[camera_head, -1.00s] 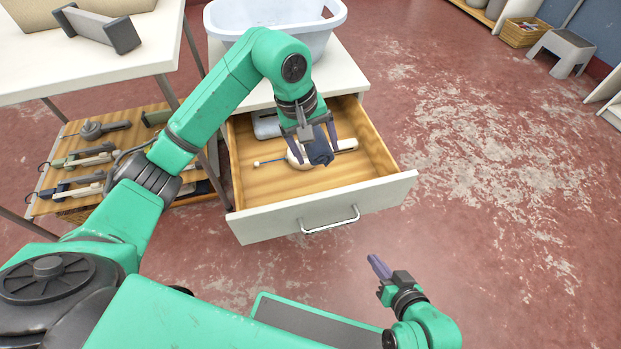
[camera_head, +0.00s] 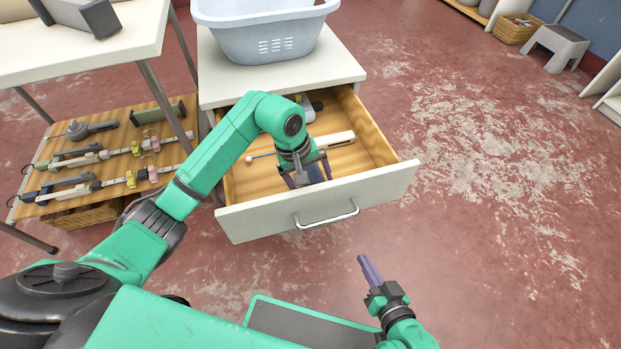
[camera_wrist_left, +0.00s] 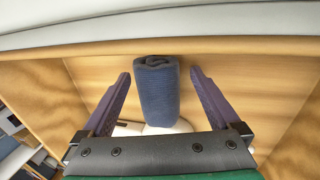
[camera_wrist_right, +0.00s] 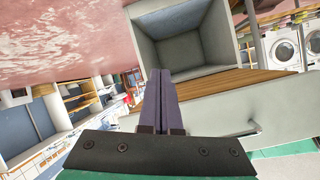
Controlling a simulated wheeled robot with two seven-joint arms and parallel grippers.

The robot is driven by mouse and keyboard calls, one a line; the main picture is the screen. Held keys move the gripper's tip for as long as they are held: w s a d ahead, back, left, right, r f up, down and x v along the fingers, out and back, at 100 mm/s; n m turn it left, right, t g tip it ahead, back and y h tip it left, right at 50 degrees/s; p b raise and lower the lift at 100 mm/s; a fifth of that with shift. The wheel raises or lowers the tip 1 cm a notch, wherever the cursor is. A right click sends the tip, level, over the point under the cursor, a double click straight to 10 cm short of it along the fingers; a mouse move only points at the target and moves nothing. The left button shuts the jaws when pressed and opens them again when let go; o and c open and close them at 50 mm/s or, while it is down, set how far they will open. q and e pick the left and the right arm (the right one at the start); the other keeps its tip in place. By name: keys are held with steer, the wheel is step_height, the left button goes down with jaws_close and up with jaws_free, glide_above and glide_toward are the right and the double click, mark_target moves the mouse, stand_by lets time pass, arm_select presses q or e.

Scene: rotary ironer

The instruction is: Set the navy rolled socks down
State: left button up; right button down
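The navy rolled socks (camera_wrist_left: 157,92) are in the open drawer (camera_head: 330,207), near its front wall. In the head view they show only partly, as a dark patch (camera_head: 315,173) below my left gripper (camera_head: 308,174). In the left wrist view they lie between the spread fingers, with a small gap on each side. My left gripper is open, its fingers straddling the socks. Whether the underside of the socks rests fully on the drawer floor is hidden. My right gripper (camera_head: 368,270) is shut and empty, out in front of the drawer.
A long pale item (camera_head: 334,141) and a thin blue stick (camera_head: 262,155) lie in the drawer behind the gripper. A light blue basket (camera_head: 270,45) stands on the cabinet top. A shelf (camera_head: 100,165) with tools is at left. Open floor lies to the right.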

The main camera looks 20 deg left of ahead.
arm_select(q)
steer(key=shift+r, duration=0.1)
steer(key=shift+r+p, duration=0.25)
steer(key=shift+p, duration=0.05)
steer(key=p+v, duration=0.3)
steer(key=v, duration=0.8)
steer(key=shift+r, duration=0.3)
arm_select(e)
steer(key=shift+n+g+h, duration=0.3)
steer(key=shift+g+h, duration=0.1)
steer(key=shift+g, duration=0.5)
steer(key=shift+w+d+r, duration=0.1)
steer(key=shift+d+r, duration=0.15)
steer(key=shift+r, duration=0.4)
steer(key=shift+s+d+r, duration=0.1)
steer(key=shift+d+r, duration=0.1)
steer(key=shift+r, duration=0.5)
steer(key=shift+w+d+r, duration=0.1)
steer(key=shift+d+r, duration=0.15)
steer(key=shift+r, duration=0.4)
